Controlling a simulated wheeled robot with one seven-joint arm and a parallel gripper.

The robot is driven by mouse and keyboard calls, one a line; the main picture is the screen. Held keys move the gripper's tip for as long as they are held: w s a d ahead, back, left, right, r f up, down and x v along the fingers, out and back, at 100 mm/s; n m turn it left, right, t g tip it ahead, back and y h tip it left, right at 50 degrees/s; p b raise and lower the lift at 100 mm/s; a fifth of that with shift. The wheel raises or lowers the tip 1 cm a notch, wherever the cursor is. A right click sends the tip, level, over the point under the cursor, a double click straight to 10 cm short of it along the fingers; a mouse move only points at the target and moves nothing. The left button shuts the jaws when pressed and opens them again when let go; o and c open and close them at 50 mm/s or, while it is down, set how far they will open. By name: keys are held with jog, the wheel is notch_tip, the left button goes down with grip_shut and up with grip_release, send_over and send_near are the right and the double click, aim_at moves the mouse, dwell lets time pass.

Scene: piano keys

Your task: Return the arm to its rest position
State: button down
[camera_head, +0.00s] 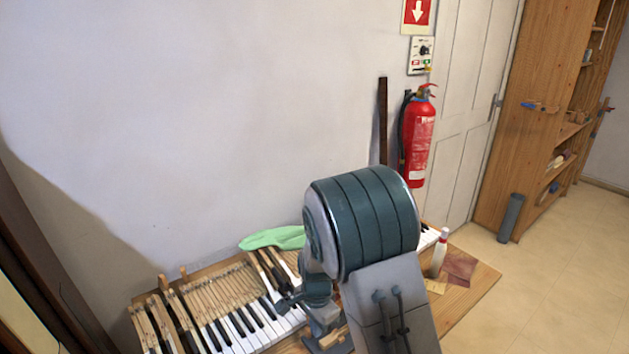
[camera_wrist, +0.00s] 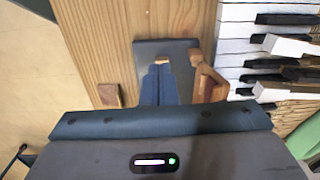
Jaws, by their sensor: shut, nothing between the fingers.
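My arm (camera_head: 365,225) reaches out over the workbench, its big joint covering part of the piano keys (camera_head: 245,325) in the head view. My gripper (camera_wrist: 161,68) shows in the wrist view with its blue fingers together and nothing held between them. It points at the wooden bench top (camera_wrist: 95,35), over or near a flat dark grey piece (camera_wrist: 180,47). I cannot tell whether it touches that piece. A brown wooden part (camera_wrist: 210,84) sits beside the fingers, and the piano keys (camera_wrist: 235,45) lie to their right.
A green cloth (camera_head: 272,238) lies behind the keys. A white bottle (camera_head: 439,254) and sandpaper (camera_head: 460,266) are at the bench's right end. A small wooden block (camera_wrist: 109,95) lies left of my fingers. A red fire extinguisher (camera_head: 418,140) hangs on the wall. Floor at right is open.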

jog(key=s+d+r+n+t+y, duration=0.1)
jog(key=s+d+r+n, duration=0.25)
jog(key=r, duration=0.45)
jog(key=s+d+r+n+t, duration=0.1)
jog(key=s+d+r+n, duration=0.15)
jog(key=s+r, duration=0.35)
jog(key=s+d+r+n+t+h, duration=0.1)
jog(key=s+d+r+n, duration=0.4)
jog(key=s, duration=0.6)
notch_tip(320, 180, up, 2)
jog(key=shift+d+r, duration=0.25)
jog(key=shift+d, duration=0.1)
jog(key=shift+w, duration=0.1)
